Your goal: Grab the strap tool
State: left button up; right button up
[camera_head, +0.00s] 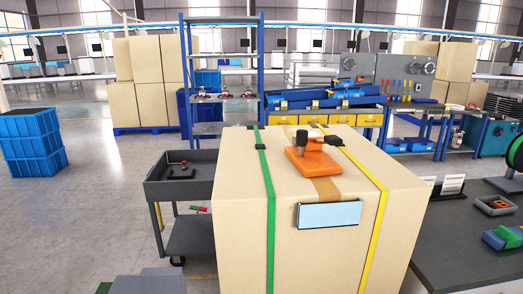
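Neither of my grippers is in view, and nothing is seen touching the tool.
A light blue label (330,214) is on the box's front. A dark cart (180,185) stands left of the box. A dark table (470,245) at the right holds a small tray (495,205) and a green-and-blue item (506,236). Open floor lies to the left.

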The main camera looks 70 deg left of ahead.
aim_at(308, 157)
jog(key=u, duration=1.8)
